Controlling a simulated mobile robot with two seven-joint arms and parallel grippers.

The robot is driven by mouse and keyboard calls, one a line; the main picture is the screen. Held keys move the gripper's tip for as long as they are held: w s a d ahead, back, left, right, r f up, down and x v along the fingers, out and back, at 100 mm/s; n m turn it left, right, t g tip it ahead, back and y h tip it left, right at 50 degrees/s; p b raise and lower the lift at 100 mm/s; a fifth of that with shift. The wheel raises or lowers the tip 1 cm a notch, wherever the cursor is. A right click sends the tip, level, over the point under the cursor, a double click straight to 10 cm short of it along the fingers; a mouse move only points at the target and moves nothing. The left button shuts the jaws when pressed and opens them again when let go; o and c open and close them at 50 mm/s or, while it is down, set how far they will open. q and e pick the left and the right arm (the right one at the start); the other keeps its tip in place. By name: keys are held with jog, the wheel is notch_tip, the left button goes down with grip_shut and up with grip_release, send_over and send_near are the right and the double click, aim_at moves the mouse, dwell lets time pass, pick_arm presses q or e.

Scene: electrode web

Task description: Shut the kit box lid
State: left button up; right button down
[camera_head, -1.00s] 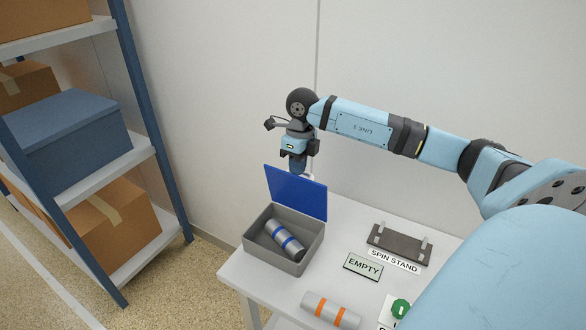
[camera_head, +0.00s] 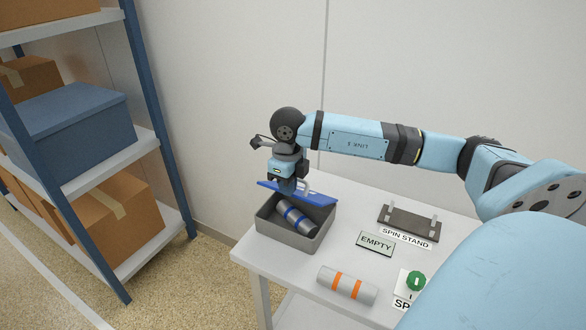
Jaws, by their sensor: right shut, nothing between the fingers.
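The grey kit box (camera_head: 284,235) stands on the white table near its far left corner. Its blue lid (camera_head: 318,196) is hinged at the back and tilted partway down over the box, still leaving the front open. A grey cylinder with blue bands (camera_head: 297,218) lies inside the box. My right gripper (camera_head: 287,188) is shut, pointing down at the lid's left part, and appears to touch it; exact contact is hard to tell. My left gripper is not in view.
On the table are a dark spin stand (camera_head: 409,222), an EMPTY sign (camera_head: 376,243), a cylinder with orange bands (camera_head: 347,284) and a green button (camera_head: 416,281). A shelf with boxes (camera_head: 72,130) stands at the left. The wall is behind the table.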

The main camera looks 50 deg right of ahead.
jog(key=a+f+b, duration=0.1)
jog(key=f+b, duration=0.1)
jog(key=f, duration=0.1)
jog(key=s+a+f+b, duration=0.1)
jog(key=a+f+b, duration=0.1)
jog(key=f, duration=0.1)
jog(key=a+f+b, duration=0.1)
jog(key=f+b, duration=0.1)
jog(key=f, duration=0.1)
jog(key=shift+s+a+f, duration=0.15)
jog(key=shift+a+f, duration=0.05)
jog(key=shift+f, duration=0.1)
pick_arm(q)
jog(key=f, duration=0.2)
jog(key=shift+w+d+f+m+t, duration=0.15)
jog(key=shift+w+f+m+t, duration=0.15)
pick_arm(e)
jog(key=shift+f, duration=0.1)
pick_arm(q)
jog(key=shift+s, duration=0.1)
pick_arm(e)
jog(key=shift+a, duration=0.1)
